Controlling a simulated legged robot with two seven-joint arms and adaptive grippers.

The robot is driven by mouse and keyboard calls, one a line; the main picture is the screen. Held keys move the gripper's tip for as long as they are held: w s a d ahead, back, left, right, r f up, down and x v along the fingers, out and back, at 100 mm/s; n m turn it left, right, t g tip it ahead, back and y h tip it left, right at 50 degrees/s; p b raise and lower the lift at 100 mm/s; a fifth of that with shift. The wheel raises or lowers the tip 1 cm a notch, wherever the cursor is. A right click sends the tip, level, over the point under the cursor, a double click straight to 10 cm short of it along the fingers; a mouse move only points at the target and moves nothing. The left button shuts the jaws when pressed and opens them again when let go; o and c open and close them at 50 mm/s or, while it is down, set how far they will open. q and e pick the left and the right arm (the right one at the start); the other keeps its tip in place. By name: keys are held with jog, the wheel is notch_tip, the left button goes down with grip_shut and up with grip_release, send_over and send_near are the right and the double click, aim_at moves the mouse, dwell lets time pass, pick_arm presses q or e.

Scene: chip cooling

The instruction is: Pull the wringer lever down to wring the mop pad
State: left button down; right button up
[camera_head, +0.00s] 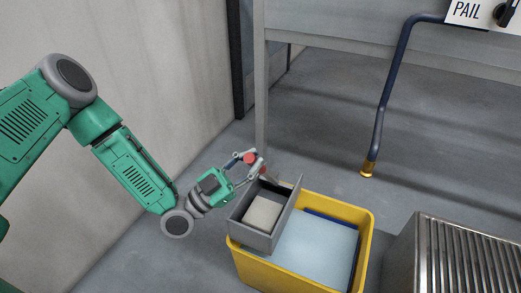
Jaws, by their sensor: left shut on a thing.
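A yellow bucket (369,232) stands on the floor at the lower middle, with pale blue water (312,252) inside. A grey wringer box (265,243) sits at its left side, with a beige mop pad (263,213) inside. My left gripper (257,164) is at the back left of the wringer, its fingers closed at a small red part (250,157) that looks like the lever's grip. The lever's rod is mostly hidden by the fingers. My right gripper is not in view.
A metal slatted grate (466,262) stands to the right of the bucket. A dark blue pipe with a brass end (367,169) hangs behind. A grey table leg (260,100) stands behind the gripper, and a pale wall is at the left. A sign reading PAIL (467,11) is at top right.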

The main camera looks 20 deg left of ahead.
pick_arm(q)
jog(key=shift+s+a+f, duration=0.15)
jog(key=shift+s+f, duration=0.05)
jog(key=shift+f, duration=0.1)
jog(key=c, duration=1.4)
grip_release()
jog(key=shift+a, duration=0.1)
jog(key=v, duration=1.2)
jog(key=shift+f, duration=0.15)
